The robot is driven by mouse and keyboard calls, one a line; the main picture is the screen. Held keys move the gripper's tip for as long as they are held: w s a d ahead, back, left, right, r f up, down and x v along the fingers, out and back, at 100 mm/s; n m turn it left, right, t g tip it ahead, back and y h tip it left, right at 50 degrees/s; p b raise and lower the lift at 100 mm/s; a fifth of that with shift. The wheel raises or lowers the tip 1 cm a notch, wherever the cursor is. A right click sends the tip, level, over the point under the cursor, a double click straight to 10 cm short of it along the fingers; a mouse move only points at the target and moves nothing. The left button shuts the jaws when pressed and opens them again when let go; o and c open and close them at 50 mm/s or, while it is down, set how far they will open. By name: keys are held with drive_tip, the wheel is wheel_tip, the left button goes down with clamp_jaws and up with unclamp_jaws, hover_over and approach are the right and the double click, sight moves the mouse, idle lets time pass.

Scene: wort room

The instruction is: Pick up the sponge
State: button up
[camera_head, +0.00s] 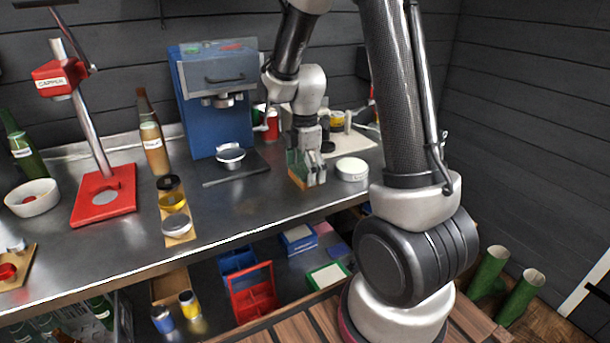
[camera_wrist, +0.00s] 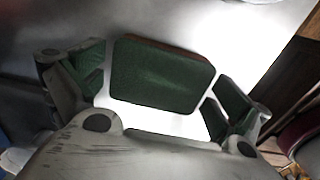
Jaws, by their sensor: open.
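The sponge (camera_wrist: 160,75) lies on the metal counter, with a dark green top and a brownish edge, and fills the middle of the wrist view. In the head view the sponge (camera_head: 315,179) shows only in part at the fingers, orange-brown below and green above. My gripper (camera_wrist: 155,92) is open, with one finger on each side of the sponge and a visible gap on both sides. In the head view my gripper (camera_head: 306,168) points down over the counter and hides much of the sponge.
A blue machine (camera_head: 215,100) with a metal cup (camera_head: 230,157) is to the left. A white board (camera_head: 350,140) with small items lies behind. The counter's front edge (camera_head: 230,238) is close, with shelves below.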

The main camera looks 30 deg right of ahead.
sight(305, 170)
drive_tip(key=c, duration=0.5)
drive_tip(key=shift+c, duration=0.2)
drive_tip(key=shift+r, duration=0.15)
wheel_tip(305, 170, up, 10)
drive_tip(key=shift+f, duration=0.1)
drive_tip(key=shift+o, duration=0.3)
